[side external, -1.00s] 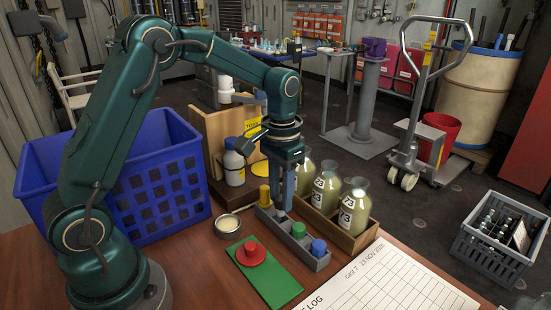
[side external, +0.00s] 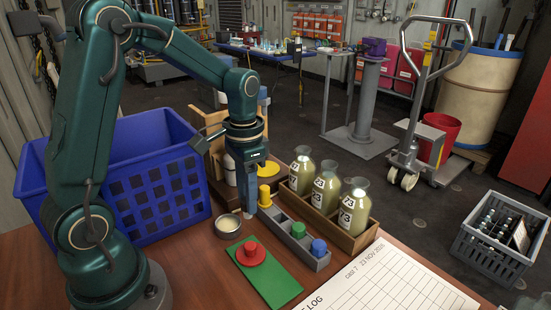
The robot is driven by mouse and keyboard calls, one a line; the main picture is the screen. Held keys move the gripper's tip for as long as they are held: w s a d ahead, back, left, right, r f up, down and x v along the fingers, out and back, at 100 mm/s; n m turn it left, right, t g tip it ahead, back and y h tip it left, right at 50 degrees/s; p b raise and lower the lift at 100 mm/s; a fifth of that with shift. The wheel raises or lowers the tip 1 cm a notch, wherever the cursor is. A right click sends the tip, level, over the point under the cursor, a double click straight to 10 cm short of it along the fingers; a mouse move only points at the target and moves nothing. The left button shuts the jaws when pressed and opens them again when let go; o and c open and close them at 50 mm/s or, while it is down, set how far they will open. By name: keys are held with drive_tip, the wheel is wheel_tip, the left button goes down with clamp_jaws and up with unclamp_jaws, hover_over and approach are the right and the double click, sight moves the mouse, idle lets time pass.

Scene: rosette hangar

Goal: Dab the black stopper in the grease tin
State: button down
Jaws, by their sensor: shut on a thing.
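The grease tin (side external: 228,225), a small round metal tin with pale contents, stands open on the table. My gripper (side external: 250,208) points down just right of the tin and a little above it, at the left side of the grey rack (side external: 320,263). It is shut on the black stopper, which is too small and too covered by the jaws to make out clearly. The rack holds a yellow stopper (side external: 265,195), a green stopper (side external: 298,230) and a blue stopper (side external: 318,246), with a gap between yellow and green.
A wooden crate (side external: 345,240) of bottles stands right of the rack. A blue basket (side external: 160,195) is on the left; a log sheet (side external: 400,285) lies at the front right.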

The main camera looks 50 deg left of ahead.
drive_tip(key=shift+n, duration=0.5)
drive_tip(key=s, duration=0.1)
drive_tip(key=s+a, duration=0.2)
drive_tip(key=shift+s+a+r, duration=0.2)
drive_tip(key=shift+s+r, duration=0.05)
drive_tip(key=shift+r, duration=0.1)
drive_tip(key=shift+a, duration=0.2)
drive_tip(key=shift+f, duration=1.3)
drive_tip(key=shift+f, duration=0.45)
idle(0.7)
idle(0.6)
wheel_tip(320, 180, up, 8)
drive_tip(key=shift+f, duration=0.25)
idle(1.1)
